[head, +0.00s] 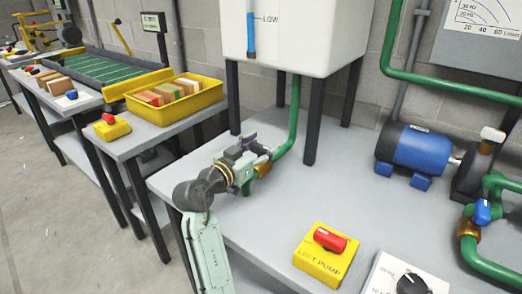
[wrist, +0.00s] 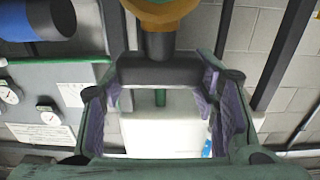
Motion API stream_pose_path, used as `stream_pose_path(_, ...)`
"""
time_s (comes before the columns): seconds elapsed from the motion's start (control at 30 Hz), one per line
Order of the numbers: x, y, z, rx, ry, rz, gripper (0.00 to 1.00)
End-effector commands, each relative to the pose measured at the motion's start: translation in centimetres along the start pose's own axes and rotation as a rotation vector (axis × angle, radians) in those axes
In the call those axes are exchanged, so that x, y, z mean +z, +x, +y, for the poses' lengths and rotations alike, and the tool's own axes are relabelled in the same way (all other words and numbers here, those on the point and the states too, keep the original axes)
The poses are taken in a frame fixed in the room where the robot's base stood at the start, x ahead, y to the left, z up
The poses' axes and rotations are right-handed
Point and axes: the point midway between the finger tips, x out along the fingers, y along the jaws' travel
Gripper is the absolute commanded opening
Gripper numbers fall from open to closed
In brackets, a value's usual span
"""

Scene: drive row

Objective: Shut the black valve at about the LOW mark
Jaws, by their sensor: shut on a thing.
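My gripper (head: 257,158) reaches over the bench to the brass valve body (head: 263,169) on the green pipe below the white tank (head: 285,45). In the wrist view, my gripper (wrist: 165,85) has its purple-padded fingers on either side of the black valve handle (wrist: 160,70), shut on it. The dark stem and brass body (wrist: 160,12) show above the handle. In the head view the gripper hides most of the handle. The tank's sight tube holds a blue column (head: 250,35). Its top is close to the LOW mark (head: 267,18).
A yellow LEFT PUMP box (head: 325,254) with a red switch and a white box with a black knob (head: 411,283) stand at the bench front. A blue motor (head: 418,147) and green pipes are at right. A yellow bin (head: 176,112) stands on the left table.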

Motion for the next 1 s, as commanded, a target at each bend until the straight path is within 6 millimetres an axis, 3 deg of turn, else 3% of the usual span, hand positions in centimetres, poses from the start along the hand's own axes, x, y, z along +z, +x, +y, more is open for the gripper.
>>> stream_pose_path(0.4, 0.07, 0.03, 0.02, 0.008, -0.002, -0.002, 0.26)
stream_pose_path(0.43, 0.07, 0.03, 0.02, 0.008, -0.002, -0.002, 0.55)
stream_pose_path(0.73, 0.05, 0.03, 0.02, 0.007, -0.002, -0.001, 0.75)
stream_pose_path(1.0, 0.03, 0.0, 0.01, 0.007, -0.001, -0.001, 0.75)
